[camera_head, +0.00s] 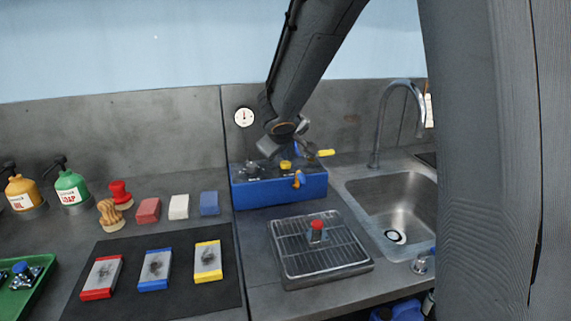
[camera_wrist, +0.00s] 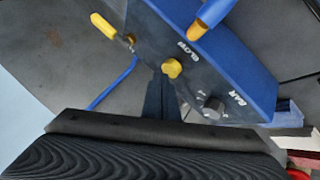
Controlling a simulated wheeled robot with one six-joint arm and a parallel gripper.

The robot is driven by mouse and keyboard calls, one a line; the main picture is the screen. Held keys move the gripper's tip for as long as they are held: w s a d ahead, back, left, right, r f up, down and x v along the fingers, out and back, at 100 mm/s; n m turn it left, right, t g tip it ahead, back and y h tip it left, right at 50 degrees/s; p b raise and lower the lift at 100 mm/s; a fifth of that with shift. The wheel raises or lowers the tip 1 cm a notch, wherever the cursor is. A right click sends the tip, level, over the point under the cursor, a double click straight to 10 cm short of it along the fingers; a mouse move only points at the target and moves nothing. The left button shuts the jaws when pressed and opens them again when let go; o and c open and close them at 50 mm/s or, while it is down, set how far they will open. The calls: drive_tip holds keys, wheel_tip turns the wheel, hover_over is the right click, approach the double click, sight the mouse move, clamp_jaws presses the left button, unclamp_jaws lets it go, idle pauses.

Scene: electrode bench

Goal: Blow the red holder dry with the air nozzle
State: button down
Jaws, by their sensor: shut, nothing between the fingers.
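The red holder (camera_head: 317,225), a red-topped piece on a small grey block, stands on the wire rack of a metal tray (camera_head: 280,262). The blue air box (camera_head: 250,193) stands behind the tray. Its yellow BLOW knob (camera_head: 285,165) is on top and shows in the wrist view (camera_wrist: 172,68). The orange-tipped air nozzle (camera_head: 298,180) is at the box's front; its tip shows in the wrist view (camera_wrist: 197,30). My gripper (camera_wrist: 166,82) is shut and empty, its fingertips close to the yellow knob; contact cannot be told.
A yellow-handled valve (camera_head: 325,153) with a blue hose (camera_wrist: 115,85) is behind the box. A sink (camera_head: 375,192) with a tall faucet (camera_head: 376,135) is at right. A dark mat (camera_head: 135,293) with three plates, coloured blocks and bottles are at left.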

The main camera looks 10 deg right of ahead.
sight(285, 165)
drive_tip(key=shift+f+b, duration=0.65)
drive_tip(key=shift+b, duration=0.25)
idle(0.8)
drive_tip(key=shift+r, duration=0.1)
drive_tip(key=shift+r+p, duration=0.8)
drive_tip(key=shift+r, duration=0.15)
drive_tip(key=shift+r+p, duration=2)
drive_tip(key=shift+r, duration=0.55)
